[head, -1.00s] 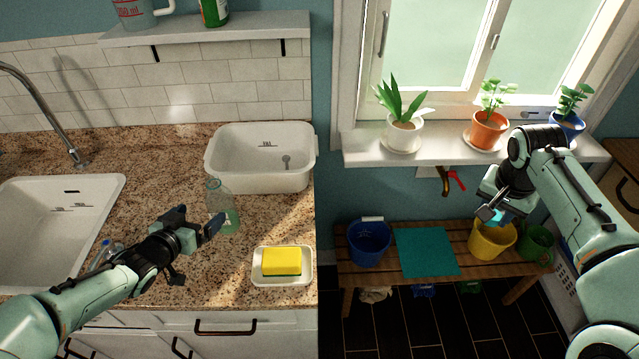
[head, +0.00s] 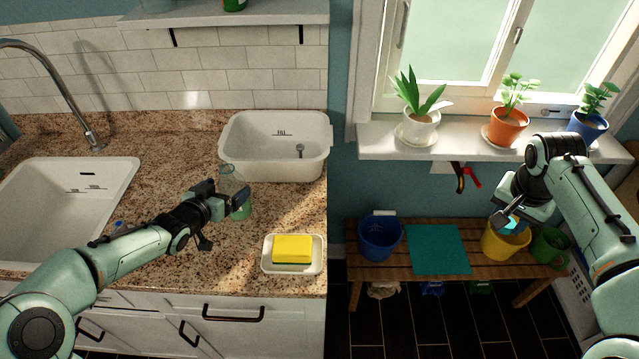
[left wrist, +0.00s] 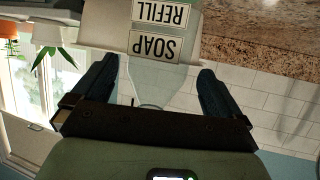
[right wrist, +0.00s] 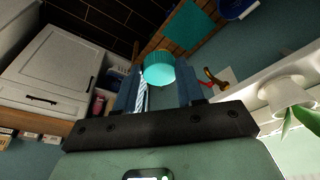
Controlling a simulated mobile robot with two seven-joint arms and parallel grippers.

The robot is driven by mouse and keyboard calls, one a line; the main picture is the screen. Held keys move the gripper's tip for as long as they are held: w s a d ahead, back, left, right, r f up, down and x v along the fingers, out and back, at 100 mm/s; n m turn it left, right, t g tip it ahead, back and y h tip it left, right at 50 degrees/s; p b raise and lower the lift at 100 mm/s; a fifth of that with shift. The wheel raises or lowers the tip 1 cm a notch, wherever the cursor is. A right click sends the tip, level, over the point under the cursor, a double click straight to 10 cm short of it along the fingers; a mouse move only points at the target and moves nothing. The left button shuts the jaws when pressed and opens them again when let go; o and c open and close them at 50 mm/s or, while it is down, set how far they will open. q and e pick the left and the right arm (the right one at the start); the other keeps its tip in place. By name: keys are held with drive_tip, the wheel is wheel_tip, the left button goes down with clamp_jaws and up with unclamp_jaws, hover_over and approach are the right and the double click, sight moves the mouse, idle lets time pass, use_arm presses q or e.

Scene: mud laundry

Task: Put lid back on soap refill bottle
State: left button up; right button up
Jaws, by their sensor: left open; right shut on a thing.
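The soap refill bottle (head: 243,210), clear with green liquid, stands on the granite counter in front of the white basin. In the left wrist view the bottle (left wrist: 150,72) appears upside down with its "SOAP REFILL" label, its neck between the fingers. My left gripper (head: 236,198) is open around the upper part of the bottle. My right gripper (head: 503,224) is over the bench area, shut on a teal lid (head: 511,227). The ribbed lid (right wrist: 159,68) shows between the fingers in the right wrist view.
A yellow sponge on a white dish (head: 268,267) lies near the counter's front edge. A white basin (head: 275,165) is behind the bottle, a sink (head: 110,215) at left. Potted plants line the windowsill (head: 455,150). A bench (head: 400,270) holds several buckets.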

use_arm(q)
drive_tip(key=shift+w, duration=0.1)
drive_tip(key=x, duration=0.5)
drive_tip(key=shift+d+b, duration=0.1)
drive_tip(key=shift+b, duration=0.2)
drive_tip(key=shift+r, duration=0.1)
drive_tip(key=c, duration=1.1)
